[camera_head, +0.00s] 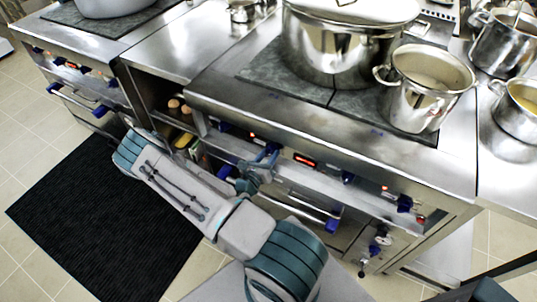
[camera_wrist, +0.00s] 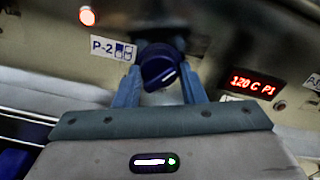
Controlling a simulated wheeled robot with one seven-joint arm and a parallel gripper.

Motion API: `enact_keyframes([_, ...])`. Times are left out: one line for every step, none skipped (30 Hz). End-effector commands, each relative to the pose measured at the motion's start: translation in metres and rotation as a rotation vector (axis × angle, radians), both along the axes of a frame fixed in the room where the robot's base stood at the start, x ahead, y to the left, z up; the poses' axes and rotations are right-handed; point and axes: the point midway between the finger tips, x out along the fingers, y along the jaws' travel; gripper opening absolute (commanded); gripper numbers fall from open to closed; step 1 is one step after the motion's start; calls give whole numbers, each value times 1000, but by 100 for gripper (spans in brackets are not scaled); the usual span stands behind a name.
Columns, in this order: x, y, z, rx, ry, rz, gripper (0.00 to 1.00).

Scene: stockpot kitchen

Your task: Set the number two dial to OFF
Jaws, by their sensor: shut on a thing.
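The number two dial (camera_wrist: 160,66) is a dark blue round knob beside a label reading P-2 (camera_wrist: 112,48) in the wrist view. A pale mark on its face runs at a slant; no OFF marking is readable. My gripper (camera_wrist: 160,82) has one blue-grey finger on each side of the knob and is shut on it. In the head view my gripper (camera_head: 266,160) is at the stove's front panel, and the hand largely hides this dial.
A red display (camera_wrist: 253,84) reads 120 C P1 right of the dial, and a red lamp (camera_wrist: 87,16) glows at upper left. Other blue knobs (camera_head: 348,177) line the panel. A large stockpot (camera_head: 335,50) and a smaller pot (camera_head: 420,95) stand on the stove above. Oven handles (camera_head: 300,207) are below.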

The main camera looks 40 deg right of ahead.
Motion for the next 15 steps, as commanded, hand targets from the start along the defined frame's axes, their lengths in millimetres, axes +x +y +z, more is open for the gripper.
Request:
enact_keyframes([1, 1, 1, -18, 41, 5, 14])
enact_keyframes([1, 1, 1, -30, 68, 5, 14])
enact_keyframes([1, 1, 1, -44, 102, 5, 14])
enact_keyframes([1, 1, 1, -55, 129, 5, 14])
enact_keyframes([1, 1, 1, -66, 155, 5, 14])
enact_keyframes([1, 1, 1, -80, 188, 5, 14])
enact_keyframes([1, 1, 1, -90, 214, 5, 14])
enact_keyframes([1, 1, 1, -100, 239, 5, 14])
enact_keyframes([1, 1, 1, -113, 270, 5, 14])
enact_keyframes([1, 1, 1, -122, 292, 5, 14])
enact_keyframes([1, 1, 2, -132, 314, 5, 14])
enact_keyframes([1, 1, 2, -144, 342, 5, 14])
enact_keyframes([1, 1, 2, -153, 363, 4, 14])
enact_keyframes([1, 1, 2, -160, 381, 4, 14])
enact_keyframes([1, 1, 1, -170, 406, 4, 14])
